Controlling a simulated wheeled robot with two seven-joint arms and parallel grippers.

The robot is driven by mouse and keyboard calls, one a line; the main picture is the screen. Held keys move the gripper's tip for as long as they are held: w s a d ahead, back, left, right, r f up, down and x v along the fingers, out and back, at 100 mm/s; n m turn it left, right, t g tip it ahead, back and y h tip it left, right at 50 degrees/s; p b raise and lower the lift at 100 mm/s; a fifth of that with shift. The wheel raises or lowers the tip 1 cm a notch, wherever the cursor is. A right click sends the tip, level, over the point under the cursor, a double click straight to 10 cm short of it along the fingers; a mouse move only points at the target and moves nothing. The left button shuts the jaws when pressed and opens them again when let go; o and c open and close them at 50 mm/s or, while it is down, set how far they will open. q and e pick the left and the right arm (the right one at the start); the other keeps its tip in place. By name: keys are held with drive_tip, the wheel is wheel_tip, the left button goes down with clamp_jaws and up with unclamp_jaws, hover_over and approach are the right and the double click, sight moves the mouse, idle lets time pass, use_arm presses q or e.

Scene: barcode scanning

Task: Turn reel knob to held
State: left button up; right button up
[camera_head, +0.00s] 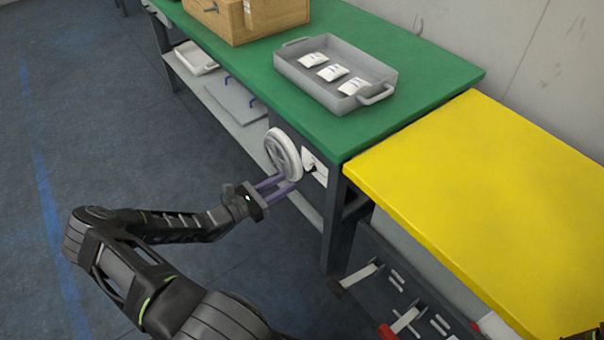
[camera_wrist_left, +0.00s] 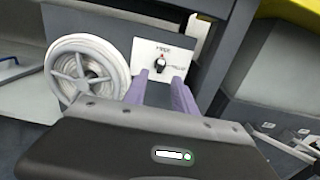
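The reel knob (camera_wrist_left: 160,65) is a small dark knob on a white plate (camera_wrist_left: 172,50), with a red mark at its upper end. It points up toward a label that seems to read FREE; another small label sits to its right. The plate also shows in the head view (camera_head: 320,175), on the bench's end, partly behind the round white reel (camera_head: 284,155). The reel is left of the plate in the wrist view (camera_wrist_left: 88,70). My left gripper (camera_head: 283,183) is open, its purple fingers apart and empty, pointing toward the plate just below the knob.
The green bench (camera_head: 420,75) holds a grey tray (camera_head: 335,95) with several white packets and a wooden box (camera_head: 245,20). A yellow table (camera_head: 470,190) adjoins it at right. Handles (camera_head: 405,320) stick out beneath. Floor at left is clear.

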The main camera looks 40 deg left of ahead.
sight(306, 171)
use_arm(q)
drive_tip(key=b+x, duration=0.1)
drive_tip(key=x, duration=0.6)
drive_tip(key=shift+c, duration=0.2)
clamp_jaws()
idle(0.4)
